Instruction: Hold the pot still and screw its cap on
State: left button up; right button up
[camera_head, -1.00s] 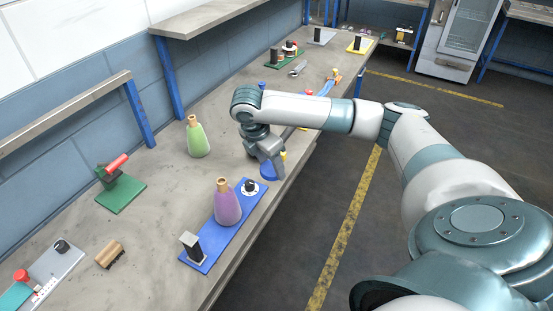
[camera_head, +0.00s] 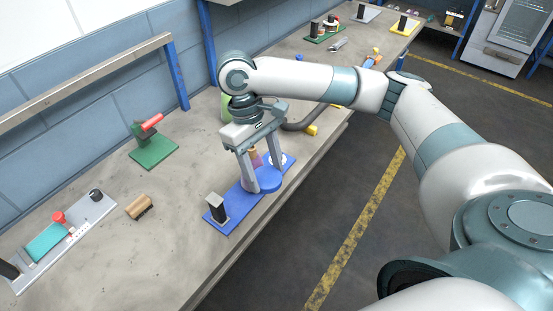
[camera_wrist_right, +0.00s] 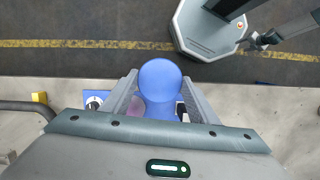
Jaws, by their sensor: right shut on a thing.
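My right gripper (camera_head: 264,180) is over the blue base plate (camera_head: 222,222), its fingers pointing down. It is shut on a round blue piece (camera_head: 269,183), likely the cap, which also shows between the fingers in the right wrist view (camera_wrist_right: 160,78). The purple pot (camera_head: 256,161) with a brown neck is mostly hidden behind the fingers; a bit of purple shows in the right wrist view (camera_wrist_right: 121,104). I cannot tell whether the blue piece touches the pot or plate. My left gripper is not in view.
A small black-and-pale block (camera_head: 216,208) stands on the plate's near end. A green flask (camera_head: 227,106) is partly hidden behind my right arm. A green stand with a red handle (camera_head: 152,150), a brown block (camera_head: 140,206) and a grey panel (camera_head: 85,222) lie left. The table's near edge is close.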

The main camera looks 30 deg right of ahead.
aim_at(261, 187)
jog(key=s+a+m, duration=0.1)
jog(key=a+r+m, duration=0.1)
jog(key=shift+s+a+y, duration=0.35)
jog(key=shift+y, duration=0.05)
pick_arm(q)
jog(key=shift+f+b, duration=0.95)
pick_arm(e)
jog(key=shift+s+a+f+m, duration=0.15)
jog(key=shift+s+f+m, duration=0.15)
jog(key=shift+f+m, duration=0.45)
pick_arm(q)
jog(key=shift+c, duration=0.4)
